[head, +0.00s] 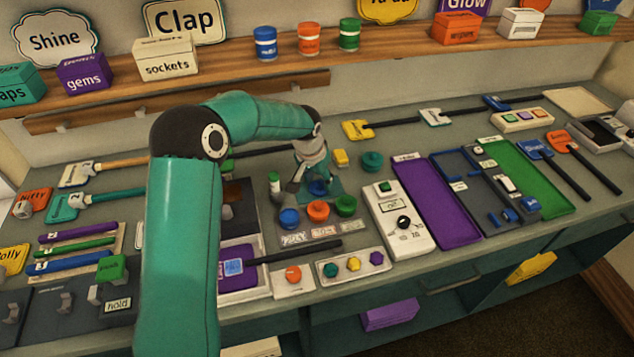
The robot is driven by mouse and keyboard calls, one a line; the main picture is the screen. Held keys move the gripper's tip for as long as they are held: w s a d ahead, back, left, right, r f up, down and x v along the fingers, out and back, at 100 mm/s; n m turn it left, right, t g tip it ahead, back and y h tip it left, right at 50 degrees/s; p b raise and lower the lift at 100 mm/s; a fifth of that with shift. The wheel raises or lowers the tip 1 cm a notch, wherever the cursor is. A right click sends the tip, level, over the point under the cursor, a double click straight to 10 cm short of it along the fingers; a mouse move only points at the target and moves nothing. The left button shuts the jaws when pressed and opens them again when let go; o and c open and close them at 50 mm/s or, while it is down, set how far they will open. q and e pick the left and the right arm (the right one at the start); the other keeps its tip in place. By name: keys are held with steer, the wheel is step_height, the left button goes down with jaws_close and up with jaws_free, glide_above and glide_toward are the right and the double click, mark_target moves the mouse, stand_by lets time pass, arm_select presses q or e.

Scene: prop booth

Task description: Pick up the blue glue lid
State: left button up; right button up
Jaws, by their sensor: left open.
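My left gripper (311,184) reaches down over the middle of the bench, with its jaws open. A small blue round piece (320,188) shows right at its fingertips, over a teal patch, partly hidden by the fingers. It looks like the blue glue lid, but it is too small to be sure, and I cannot tell whether the fingers touch it. In front of the gripper is a row of a blue round piece (289,218), an orange one (318,210) and a green one (346,205). My right gripper is not in view.
A white-green tube (274,183) stands left of the gripper. A teal round piece (372,161) and a yellow block (340,157) lie behind it. A white dial box (398,217) and a purple tray (435,205) are to the right. A wooden shelf (390,42) runs above.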

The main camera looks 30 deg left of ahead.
arm_select(q)
steer(key=shift+w+f, duration=0.1)
steer(key=shift+f, duration=0.3)
steer(key=shift+c, duration=0.3)
jaws_close()
steer(key=shift+r, duration=0.15)
